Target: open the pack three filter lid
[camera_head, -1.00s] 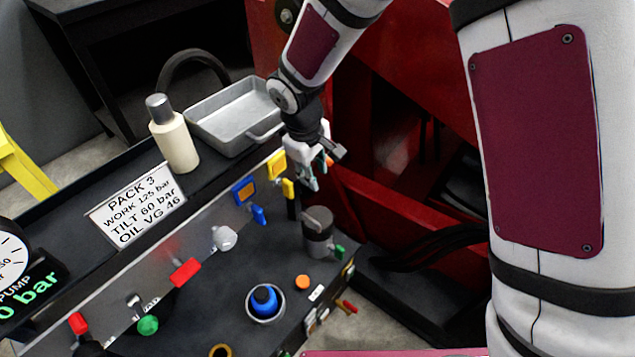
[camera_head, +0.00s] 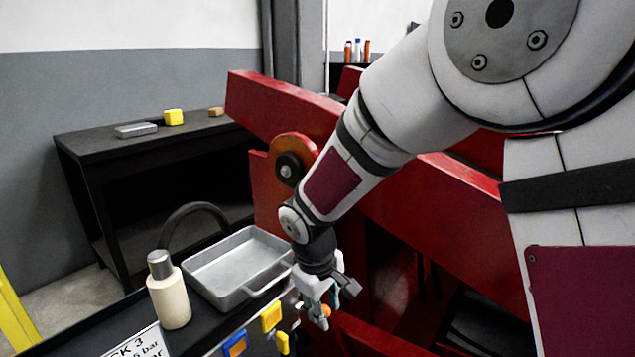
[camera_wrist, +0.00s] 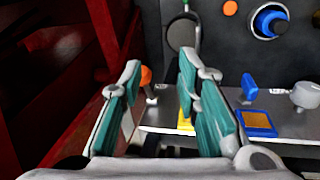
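A grey round canister (camera_wrist: 183,34), which looks like the filter with its lid, shows at the top of the wrist view, beyond my right finger. The head view does not take it in now. My gripper (camera_wrist: 160,66) is open and empty, with a clear gap between its teal-padded fingers. An orange knob (camera_wrist: 146,75) on a short stalk shows in that gap; I cannot tell whether anything touches it. In the head view my gripper (camera_head: 322,308) points down beside the pack's front edge, right of the yellow tag (camera_head: 271,316).
A grey metal tray (camera_head: 238,268) and a cream bottle (camera_head: 169,296) stand on the pack's top shelf. A partly cut-off white pack label (camera_head: 140,344) is below them. Red beams (camera_head: 400,215) rise behind my arm. A blue cap (camera_wrist: 270,20) and blue tag (camera_wrist: 257,123) lie right of my fingers.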

